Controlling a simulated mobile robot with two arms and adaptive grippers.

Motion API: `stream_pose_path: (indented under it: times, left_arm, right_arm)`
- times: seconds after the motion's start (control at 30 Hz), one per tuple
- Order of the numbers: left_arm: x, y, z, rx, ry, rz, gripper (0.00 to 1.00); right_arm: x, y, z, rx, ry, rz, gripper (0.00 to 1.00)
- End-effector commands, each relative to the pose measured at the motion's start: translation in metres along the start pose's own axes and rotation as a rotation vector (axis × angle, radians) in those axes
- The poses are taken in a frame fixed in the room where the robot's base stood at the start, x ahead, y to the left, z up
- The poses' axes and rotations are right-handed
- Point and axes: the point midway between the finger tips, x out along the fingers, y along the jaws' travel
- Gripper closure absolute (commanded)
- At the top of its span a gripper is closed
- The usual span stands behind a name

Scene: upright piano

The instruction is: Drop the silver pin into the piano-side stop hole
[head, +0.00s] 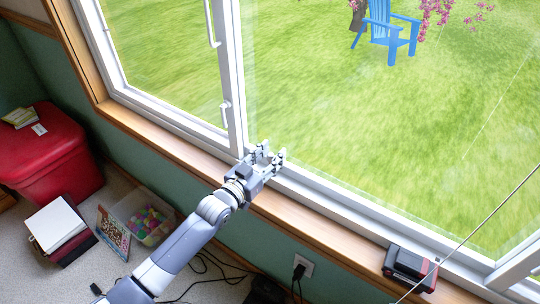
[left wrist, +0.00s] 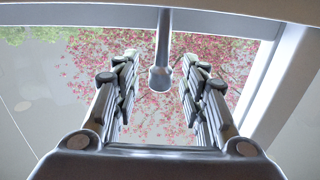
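My left gripper (head: 272,156) is at the window frame, just right of the upright sash bar (head: 228,75). Its two fingers are spread apart. In the left wrist view the left gripper (left wrist: 160,88) is open, with a clear gap between the fingers. A grey metallic rod with a rounded, thicker end (left wrist: 160,78) shows between the fingers, apart from both. It may be the silver pin, but I cannot tell for sure. The stop hole cannot be made out in either view. My right gripper is not in view.
A wooden sill (head: 320,228) runs below the white window frame. A red and black case (head: 410,268) sits on it at the right. A red box-like seat (head: 50,160), a clear bin (head: 150,215) and books (head: 55,225) stand on the floor at left.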

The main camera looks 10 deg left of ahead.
Motion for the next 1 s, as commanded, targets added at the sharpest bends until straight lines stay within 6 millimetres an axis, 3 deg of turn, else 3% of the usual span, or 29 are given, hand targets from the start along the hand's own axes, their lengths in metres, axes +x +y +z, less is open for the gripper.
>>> stream_pose_path:
  times: [0.27, 0.7, 1.0]
  left_arm:
    - [-0.016, 0.0, 0.002, -0.001, -0.002, 0.0, 0.61]
    - [-0.092, 0.0, 0.001, -0.001, -0.002, 0.0, 0.61]
    - [-0.118, 0.0, 0.001, 0.0, -0.001, 0.0, 0.61]
  right_arm:
    - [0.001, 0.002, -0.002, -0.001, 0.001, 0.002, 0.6]
    - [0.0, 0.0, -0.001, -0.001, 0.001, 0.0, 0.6]
    - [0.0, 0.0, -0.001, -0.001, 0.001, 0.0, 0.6]
